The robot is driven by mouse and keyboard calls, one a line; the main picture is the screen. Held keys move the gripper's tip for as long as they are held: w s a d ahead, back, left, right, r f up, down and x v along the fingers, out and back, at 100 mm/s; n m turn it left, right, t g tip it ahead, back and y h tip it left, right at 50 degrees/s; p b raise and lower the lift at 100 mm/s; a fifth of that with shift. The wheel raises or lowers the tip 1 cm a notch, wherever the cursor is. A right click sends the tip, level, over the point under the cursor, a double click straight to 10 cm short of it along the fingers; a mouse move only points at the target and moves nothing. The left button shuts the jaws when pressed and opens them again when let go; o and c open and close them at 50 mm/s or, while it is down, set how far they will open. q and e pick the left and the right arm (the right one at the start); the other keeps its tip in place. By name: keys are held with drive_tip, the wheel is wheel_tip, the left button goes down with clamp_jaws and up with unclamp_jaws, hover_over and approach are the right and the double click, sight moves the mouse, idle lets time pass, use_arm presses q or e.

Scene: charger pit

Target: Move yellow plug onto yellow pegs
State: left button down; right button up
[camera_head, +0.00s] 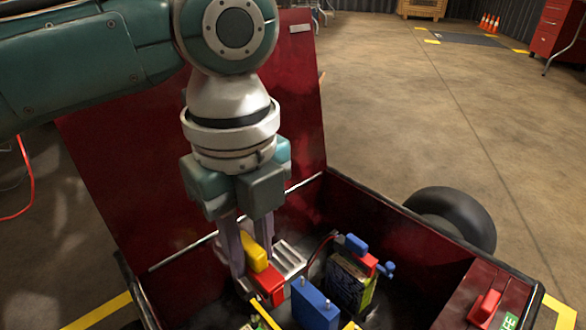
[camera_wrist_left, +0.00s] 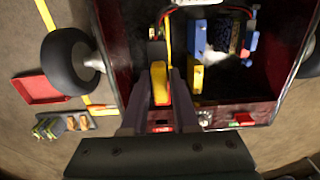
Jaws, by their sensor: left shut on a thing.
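The yellow plug (camera_head: 256,256) is between the fingers of my left gripper (camera_head: 243,262), low inside the red bin. It also shows upright in the left wrist view (camera_wrist_left: 160,80), with the finger pads of my left gripper (camera_wrist_left: 158,98) on both sides. The gripper is shut on it. A red block (camera_head: 268,286) is just below and beside the plug in the head view; I cannot tell whether they touch. I cannot make out the yellow pegs for sure. Another yellow piece (camera_wrist_left: 194,75) stands to the right of the plug in the wrist view. My right gripper is not in view.
A blue box (camera_head: 315,306) stands right of the gripper. Behind it is a battery (camera_head: 350,284) with blue and red connectors and cables. A red switch (camera_head: 486,306) is on the bin's right side. The raised lid (camera_head: 110,170) stands close behind the arm.

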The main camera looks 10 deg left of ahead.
use_arm(q)
wheel_tip(320, 180, down, 10)
drive_tip(key=b, duration=0.4)
drive_tip(key=shift+b, duration=0.4)
drive_tip(key=shift+r, duration=0.1)
drive_tip(key=shift+f+b, duration=2.15)
drive_tip(key=shift+f, duration=1.2)
drive_tip(key=c, duration=0.6)
unclamp_jaws()
drive_tip(key=shift+r, duration=0.1)
